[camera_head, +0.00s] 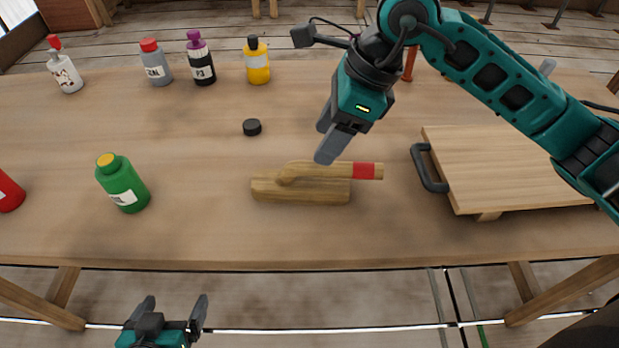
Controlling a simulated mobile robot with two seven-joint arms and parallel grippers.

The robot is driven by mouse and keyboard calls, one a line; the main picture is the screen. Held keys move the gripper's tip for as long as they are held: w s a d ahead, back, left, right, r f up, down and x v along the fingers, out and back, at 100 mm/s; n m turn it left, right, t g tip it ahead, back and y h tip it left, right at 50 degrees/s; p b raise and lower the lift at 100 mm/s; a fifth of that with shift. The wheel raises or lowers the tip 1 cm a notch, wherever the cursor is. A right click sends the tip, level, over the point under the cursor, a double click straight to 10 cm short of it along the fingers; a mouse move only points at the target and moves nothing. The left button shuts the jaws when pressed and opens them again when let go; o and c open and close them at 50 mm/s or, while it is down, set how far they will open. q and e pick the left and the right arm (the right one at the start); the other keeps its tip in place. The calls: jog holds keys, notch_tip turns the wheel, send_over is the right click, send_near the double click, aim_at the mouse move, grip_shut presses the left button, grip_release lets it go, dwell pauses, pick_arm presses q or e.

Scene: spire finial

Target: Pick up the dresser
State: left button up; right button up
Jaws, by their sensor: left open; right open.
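The dresser (300,191) is a wooden tool with a thick flat block and a raised handle that points right and has a red band. It lies on the wooden table (190,235) near the front middle. My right gripper (328,141) comes from the upper right and is open and empty. Its fingers point down, just above and behind the dresser's handle, and appear apart from it. My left gripper (174,304) is open and empty at the bottom left, in front of the table's front edge.
A board (510,165) with a dark handle (429,168) lies right of the dresser. A green bottle (123,184) stands to its left, a red one (8,192) at the edge. A black disc (252,127) lies behind. Several bottles line the back left.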

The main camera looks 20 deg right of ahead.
aim_at(309, 162)
jog(key=x, duration=0.9)
jog(key=shift+w+d, duration=0.1)
jog(key=shift+w, duration=0.15)
jog(key=shift+r, duration=0.1)
jog(key=shift+c, duration=0.4)
grip_shut()
